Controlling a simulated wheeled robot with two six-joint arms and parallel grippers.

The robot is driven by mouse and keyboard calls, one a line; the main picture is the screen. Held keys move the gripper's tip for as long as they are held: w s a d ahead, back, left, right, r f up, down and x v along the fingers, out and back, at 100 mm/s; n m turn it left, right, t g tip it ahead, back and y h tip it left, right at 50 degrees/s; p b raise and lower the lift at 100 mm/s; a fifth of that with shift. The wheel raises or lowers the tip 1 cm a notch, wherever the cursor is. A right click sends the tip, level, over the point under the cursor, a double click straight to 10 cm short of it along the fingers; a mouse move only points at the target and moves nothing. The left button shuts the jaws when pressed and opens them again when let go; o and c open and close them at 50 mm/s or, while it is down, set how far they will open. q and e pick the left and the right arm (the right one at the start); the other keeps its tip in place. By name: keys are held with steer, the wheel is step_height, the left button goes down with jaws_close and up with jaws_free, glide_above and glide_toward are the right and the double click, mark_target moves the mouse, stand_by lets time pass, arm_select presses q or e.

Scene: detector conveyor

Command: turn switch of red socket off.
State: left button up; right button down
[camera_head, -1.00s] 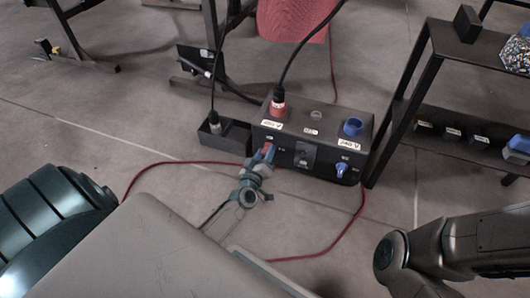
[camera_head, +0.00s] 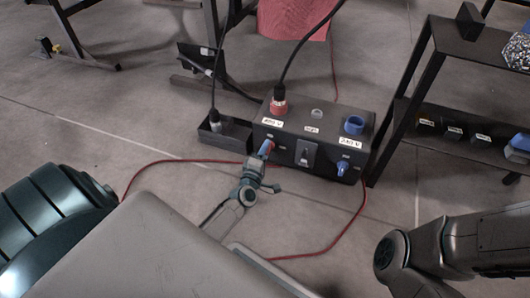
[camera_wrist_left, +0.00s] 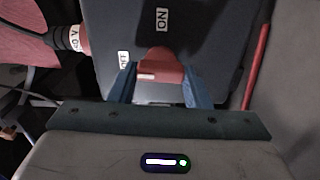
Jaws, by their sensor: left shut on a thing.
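The dark socket box (camera_head: 278,157) stands on the floor. Its red socket (camera_head: 278,107) at the left of the top has a plug in it. The red switch (camera_head: 267,146) is on the front face below this socket. My left gripper (camera_head: 264,152) is shut on the red switch. In the left wrist view the switch (camera_wrist_left: 160,65) sits between the blue fingers (camera_wrist_left: 160,86). An ON label (camera_wrist_left: 162,18) is above it and an OFF label (camera_wrist_left: 123,60) is to its left. The fingers partly hide the switch. My right gripper is out of view.
A blue socket (camera_head: 353,125) and blue switch (camera_head: 343,168) are at the box's right side. A black switch (camera_head: 305,153) is between the two coloured switches. A black tray (camera_head: 228,134) touches or nearly touches the left side. A black shelf (camera_head: 422,55) stands right. A red cable (camera_head: 325,249) lies on the floor.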

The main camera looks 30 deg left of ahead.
arm_select(q)
steer(key=shift+n, duration=0.4)
steer(key=o, duration=1)
steer(key=p+v, duration=0.2)
steer(key=v, duration=0.9)
steer(key=shift+d+f, duration=0.1)
